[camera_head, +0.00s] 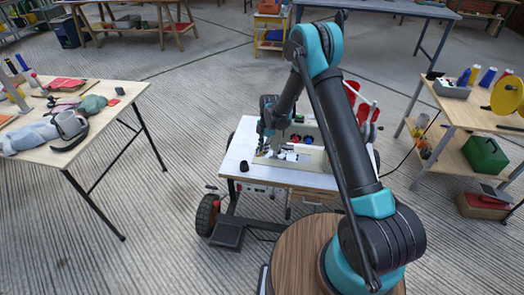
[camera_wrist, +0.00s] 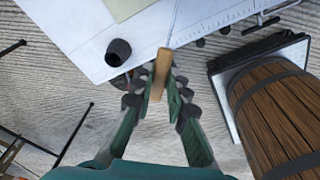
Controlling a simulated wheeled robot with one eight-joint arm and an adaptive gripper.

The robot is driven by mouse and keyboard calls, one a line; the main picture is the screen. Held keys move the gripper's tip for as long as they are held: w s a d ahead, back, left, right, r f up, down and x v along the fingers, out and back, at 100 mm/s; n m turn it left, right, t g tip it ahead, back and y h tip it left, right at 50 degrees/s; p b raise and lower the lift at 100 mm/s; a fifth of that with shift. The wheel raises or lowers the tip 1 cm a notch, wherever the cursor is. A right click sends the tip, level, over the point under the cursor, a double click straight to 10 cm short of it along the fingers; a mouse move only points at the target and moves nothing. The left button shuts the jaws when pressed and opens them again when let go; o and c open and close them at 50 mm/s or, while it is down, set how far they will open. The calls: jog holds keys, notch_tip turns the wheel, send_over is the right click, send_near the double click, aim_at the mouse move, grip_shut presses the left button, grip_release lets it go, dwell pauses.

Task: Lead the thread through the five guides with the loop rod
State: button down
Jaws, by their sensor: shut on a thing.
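My gripper (camera_wrist: 163,88) is shut on a wooden rod handle (camera_wrist: 162,70), which I take for the loop rod, in the wrist view. The rod's loop cannot be made out. In the head view my gripper (camera_head: 266,129) is over the back left part of the white table (camera_head: 240,153), partly hidden by my arm. A sewing-machine-like device (camera_head: 308,156) stands on that table, half covered by my arm. The thread and the five guides are too small or hidden to tell apart.
A small black cup (camera_head: 244,166) stands at the table's front left; it also shows in the wrist view (camera_wrist: 118,50), left of the rod. A cluttered wooden table (camera_head: 105,135) is at the left. A bench with spools (camera_head: 455,112) is at the right. Floor lies between them.

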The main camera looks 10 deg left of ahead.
jog(key=shift+w+d, duration=0.75)
jog(key=shift+w, duration=0.2)
dwell(0.9)
jog(key=shift+s+a, duration=0.9)
jog(key=shift+s, duration=0.1)
jog(key=shift+s+a+r, duration=0.15)
jog(key=shift+s+a, duration=0.6)
jog(key=shift+s, duration=0.2)
jog(key=shift+s, duration=0.1)
